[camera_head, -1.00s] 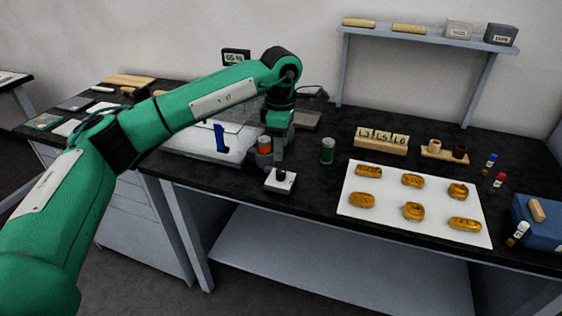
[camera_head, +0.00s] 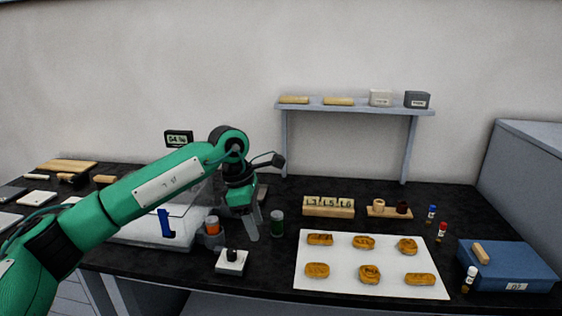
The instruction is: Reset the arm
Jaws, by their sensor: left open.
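My left arm (camera_head: 160,186) is green and comes in from the lower left, bent at a dark joint above the bench. Its gripper (camera_head: 250,230) points down over the black bench, open, with nothing seen between its fingers. My right gripper does not show.
A white sheet (camera_head: 372,285) with several gilt pieces lies right of the gripper. Beyond are a wooden number block (camera_head: 329,207), small bottles and a blue box (camera_head: 508,266). A wall shelf (camera_head: 355,107) stands behind. A clear-sided case with a blue handle (camera_head: 166,222) is behind the arm.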

